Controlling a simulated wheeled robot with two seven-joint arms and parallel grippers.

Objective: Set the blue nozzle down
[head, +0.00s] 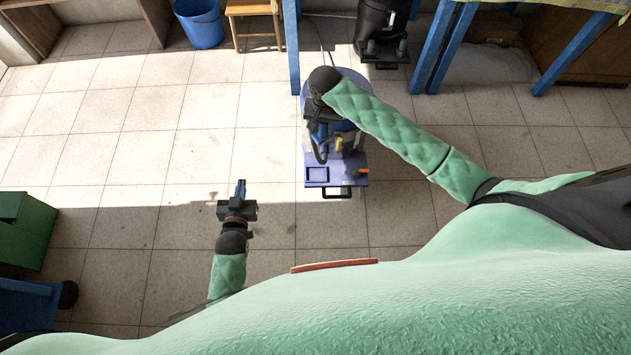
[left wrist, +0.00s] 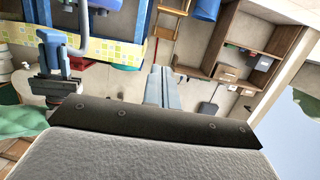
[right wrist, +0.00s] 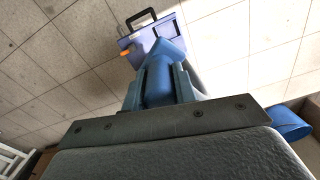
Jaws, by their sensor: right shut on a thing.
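My right gripper (head: 320,140) is over the purple stand (head: 345,178) in the head view. In the right wrist view, the right gripper (right wrist: 160,72) is shut on the blue nozzle (right wrist: 164,50), which lies between its light-blue fingers. The stand's flat front panel with a square outline shows just past the nozzle in that view (right wrist: 150,34). I cannot tell whether the nozzle touches the stand. My left gripper (head: 240,187) is empty over the floor, left of the stand. Its fingers are together in the left wrist view (left wrist: 163,88).
The stand has a black handle (head: 336,193) at its front and a small orange part (head: 362,171) on the panel. A blue bucket (head: 202,24) and blue posts (head: 440,45) stand at the back. A green box (head: 25,228) is at far left. The tiled floor between is clear.

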